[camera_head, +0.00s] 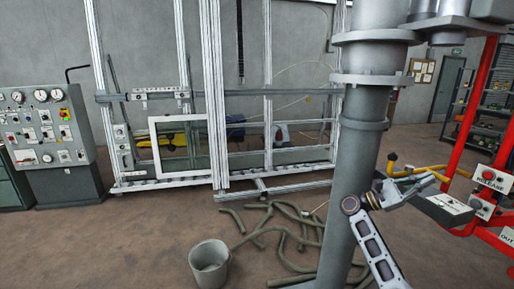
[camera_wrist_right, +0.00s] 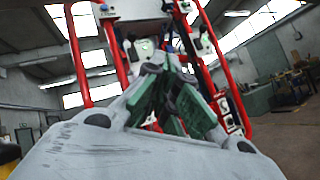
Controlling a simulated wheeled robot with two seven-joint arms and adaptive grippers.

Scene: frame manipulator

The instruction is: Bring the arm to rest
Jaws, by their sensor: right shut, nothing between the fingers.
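My right arm comes up from the bottom of the head view, with its silver links in front of a thick grey column. My right gripper (camera_head: 428,180) points to the right, close to the red frame's grey box in the picture. Whether it touches anything there cannot be told. In the right wrist view the fingers of this gripper (camera_wrist_right: 172,85) with their green pads are together and hold nothing. The red frame (camera_wrist_right: 82,65) rises behind them. My left arm and gripper are not in view.
The grey column (camera_head: 360,150) stands at right of centre. A framed window (camera_head: 180,146) stands on a rack; a control panel (camera_head: 45,125) is left.

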